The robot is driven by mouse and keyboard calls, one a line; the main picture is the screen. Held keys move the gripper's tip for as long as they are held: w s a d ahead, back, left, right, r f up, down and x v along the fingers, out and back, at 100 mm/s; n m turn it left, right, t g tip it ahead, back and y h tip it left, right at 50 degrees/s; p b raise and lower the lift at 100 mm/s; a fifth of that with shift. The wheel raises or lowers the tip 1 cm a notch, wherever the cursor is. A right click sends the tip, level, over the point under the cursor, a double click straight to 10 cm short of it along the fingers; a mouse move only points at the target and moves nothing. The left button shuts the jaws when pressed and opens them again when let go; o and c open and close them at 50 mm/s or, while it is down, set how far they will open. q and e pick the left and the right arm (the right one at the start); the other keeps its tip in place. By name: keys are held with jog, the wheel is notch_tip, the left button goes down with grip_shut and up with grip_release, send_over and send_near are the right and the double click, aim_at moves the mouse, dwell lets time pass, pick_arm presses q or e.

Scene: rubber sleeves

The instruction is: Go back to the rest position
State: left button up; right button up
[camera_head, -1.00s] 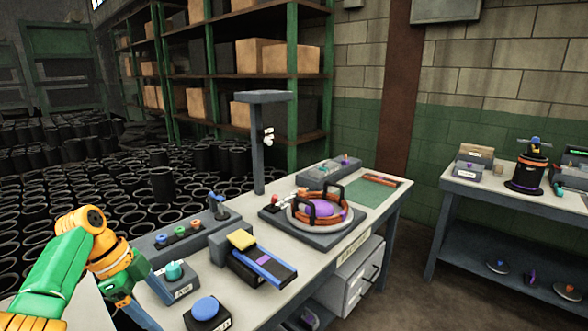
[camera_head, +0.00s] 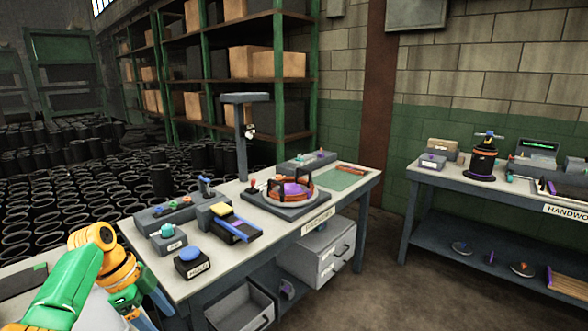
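My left arm, green and orange, comes in at the lower left. My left gripper (camera_head: 142,318) is at the bottom edge, in front of the near bench (camera_head: 270,262) and partly cut off by the frame, so its fingers cannot be read. My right gripper is not in view. On the near bench a round orange and purple piece with dark handles (camera_head: 290,190) sits on a grey base. No object is visible in the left gripper.
A blue button box (camera_head: 190,262), a teal-knob box (camera_head: 168,236) and a yellow and blue block (camera_head: 234,226) stand on the near bench. An open drawer (camera_head: 240,308) juts out below. A second bench (camera_head: 425,176) stands right. Open floor (camera_head: 380,270) lies between.

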pick_arm(q)
jog(key=s+f+n+y, duration=0.1)
jog(key=s+f+n, duration=0.15)
jog(key=f, duration=0.75)
jog(key=s+f+n+y, duration=0.1)
jog(key=s+f+n, duration=0.15)
jog(key=f, duration=0.75)
jog(key=s+f+n+y, duration=0.15)
jog(key=s+f, duration=0.25)
jog(key=f, duration=0.5)
jog(key=s+d+f+n, duration=0.2)
jog(key=s+f, duration=0.2)
jog(key=s, duration=0.5)
jog(key=s+d+f+n, duration=0.2)
jog(key=s+f, duration=0.3)
jog(key=s, duration=0.5)
jog(key=s+d+f+n, duration=0.2)
jog(key=s+f, duration=0.3)
jog(key=s, duration=0.5)
jog(key=shift+d+f, duration=0.15)
jog(key=shift+d, duration=0.4)
